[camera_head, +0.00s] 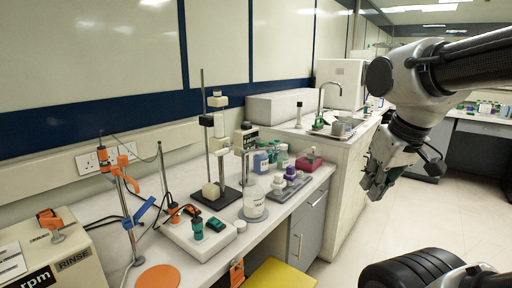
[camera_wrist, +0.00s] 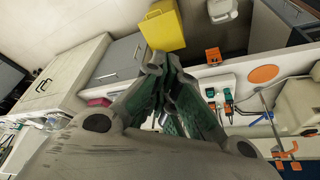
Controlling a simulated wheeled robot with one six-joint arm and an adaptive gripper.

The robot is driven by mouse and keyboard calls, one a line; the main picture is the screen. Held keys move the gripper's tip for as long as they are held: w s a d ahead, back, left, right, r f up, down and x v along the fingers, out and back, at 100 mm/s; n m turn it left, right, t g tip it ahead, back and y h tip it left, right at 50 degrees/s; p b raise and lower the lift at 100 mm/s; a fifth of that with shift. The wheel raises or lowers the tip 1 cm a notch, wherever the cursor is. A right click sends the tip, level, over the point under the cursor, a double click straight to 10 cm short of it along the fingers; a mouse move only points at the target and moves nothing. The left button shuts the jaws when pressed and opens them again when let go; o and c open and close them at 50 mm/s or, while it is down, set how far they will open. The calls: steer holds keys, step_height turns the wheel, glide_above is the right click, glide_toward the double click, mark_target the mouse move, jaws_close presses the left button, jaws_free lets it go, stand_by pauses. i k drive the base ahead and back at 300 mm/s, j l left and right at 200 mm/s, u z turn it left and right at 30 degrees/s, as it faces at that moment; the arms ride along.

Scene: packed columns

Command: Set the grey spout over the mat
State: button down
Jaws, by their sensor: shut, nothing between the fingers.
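My gripper (camera_head: 375,188) is shut and empty, in the air right of the benches and apart from both. Its fingertips (camera_wrist: 160,62) meet in the wrist view.
A clamp stand (camera_head: 127,205) with orange clamps rises beside the mat. The floor (camera_head: 335,232) at right is clear.

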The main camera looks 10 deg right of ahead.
mark_target(258, 139)
steer(key=i+l+u, duration=0.15)
steer(key=i+l, duration=0.5)
steer(key=i, duration=0.15)
